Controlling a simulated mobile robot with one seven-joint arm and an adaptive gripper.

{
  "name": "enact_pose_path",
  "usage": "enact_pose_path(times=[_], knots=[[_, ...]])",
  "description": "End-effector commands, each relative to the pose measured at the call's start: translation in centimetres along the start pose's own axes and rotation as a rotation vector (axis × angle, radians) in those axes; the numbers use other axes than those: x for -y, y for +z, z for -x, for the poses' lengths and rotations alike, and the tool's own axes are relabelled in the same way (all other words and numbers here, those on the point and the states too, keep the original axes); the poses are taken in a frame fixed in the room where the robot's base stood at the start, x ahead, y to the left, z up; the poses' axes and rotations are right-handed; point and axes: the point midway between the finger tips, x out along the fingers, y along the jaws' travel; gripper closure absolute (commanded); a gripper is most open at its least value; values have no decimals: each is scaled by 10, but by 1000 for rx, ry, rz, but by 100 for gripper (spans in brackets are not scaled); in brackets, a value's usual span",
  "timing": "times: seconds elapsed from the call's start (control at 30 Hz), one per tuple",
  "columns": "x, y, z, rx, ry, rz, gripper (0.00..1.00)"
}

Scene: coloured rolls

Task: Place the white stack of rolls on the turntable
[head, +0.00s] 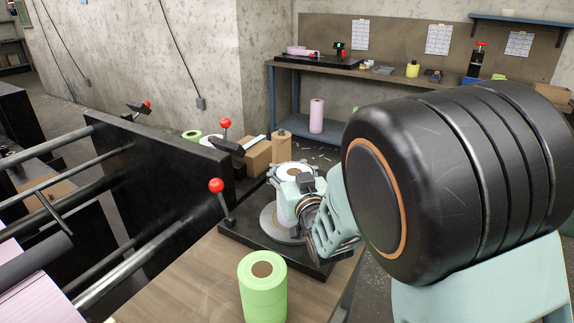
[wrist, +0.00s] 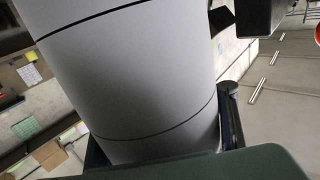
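The white stack of rolls (head: 285,205) stands upright at the turntable, with its brown core showing on top. In the wrist view the white stack (wrist: 130,75) fills the middle, with dark seams between its rolls. My gripper (head: 298,190) is around the upper part of the stack, with fingers on both sides of it. The turntable (head: 268,224) is a grey disc on a black base plate, directly below the stack. My gripper and the stack hide part of the disc. I cannot tell whether the stack's bottom touches it.
A green stack of rolls (head: 262,292) stands on the wooden table (head: 195,280) in front. A red-knobbed lever (head: 217,187) rises left of the turntable, near a black upright panel (head: 160,165). A cardboard box (head: 258,155) and a brown roll (head: 282,145) are behind.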

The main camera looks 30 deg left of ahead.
Motion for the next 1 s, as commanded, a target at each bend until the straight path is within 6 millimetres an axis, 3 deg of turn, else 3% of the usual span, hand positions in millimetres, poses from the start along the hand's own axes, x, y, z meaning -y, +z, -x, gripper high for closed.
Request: enact_pose_path(times=[0.03,0.33,0.73,1.0], knots=[[0,0,0,0,0,0,58],[0,0,0,1,0,0,26],[0,-4,1,1,0,0,26],[0,-3,49,2,0,-2,26]])
